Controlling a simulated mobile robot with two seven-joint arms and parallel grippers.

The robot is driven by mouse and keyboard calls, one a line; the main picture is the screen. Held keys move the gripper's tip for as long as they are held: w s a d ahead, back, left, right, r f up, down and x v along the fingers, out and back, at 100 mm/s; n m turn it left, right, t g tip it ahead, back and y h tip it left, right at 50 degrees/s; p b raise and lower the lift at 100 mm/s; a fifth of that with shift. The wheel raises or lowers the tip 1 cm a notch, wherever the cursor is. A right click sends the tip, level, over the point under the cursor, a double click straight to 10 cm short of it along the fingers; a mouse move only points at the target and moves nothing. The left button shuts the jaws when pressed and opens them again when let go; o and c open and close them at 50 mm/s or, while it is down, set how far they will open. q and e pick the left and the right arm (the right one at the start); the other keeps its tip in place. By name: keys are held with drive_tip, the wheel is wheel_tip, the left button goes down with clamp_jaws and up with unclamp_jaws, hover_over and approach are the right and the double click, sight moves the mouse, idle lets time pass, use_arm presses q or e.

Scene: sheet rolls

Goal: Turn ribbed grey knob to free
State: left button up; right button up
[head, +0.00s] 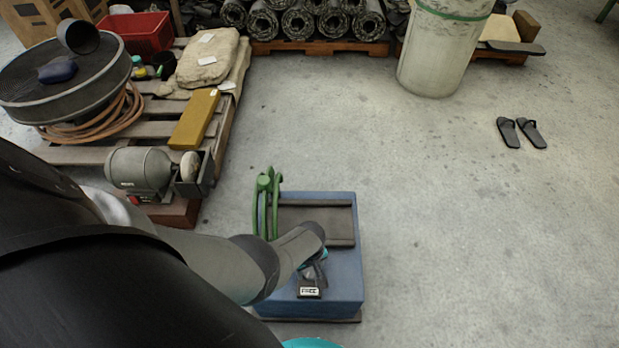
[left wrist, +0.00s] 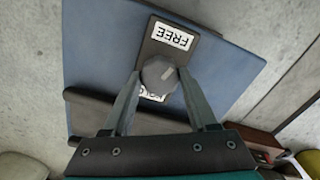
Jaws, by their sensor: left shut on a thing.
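The grey knob (left wrist: 158,76) sits on a dark plate (left wrist: 150,48) on the blue box (left wrist: 95,45). A white FREE label (left wrist: 170,35) lies on one side of it, and a second label (left wrist: 152,97) on the other is partly hidden. A pale mark on the knob slants toward the upper right of the left wrist view, not straight at either label. My left gripper (left wrist: 158,80) is shut on the knob, one finger on each side. In the head view the FREE label (head: 309,291) shows beside my left gripper (head: 314,274), which hides the knob. My right gripper is not in view.
A green lever frame (head: 268,200) stands at the box's back left, beside a grey tray-like top (head: 318,217). A loaded wooden pallet (head: 80,155) with a bench grinder (head: 140,170) is to the left. The floor to the right is clear up to the sandals (head: 521,132).

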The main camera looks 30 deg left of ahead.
use_arm(q)
drive_tip(key=shift+n, duration=1.9)
drive_tip(key=o, duration=1.4)
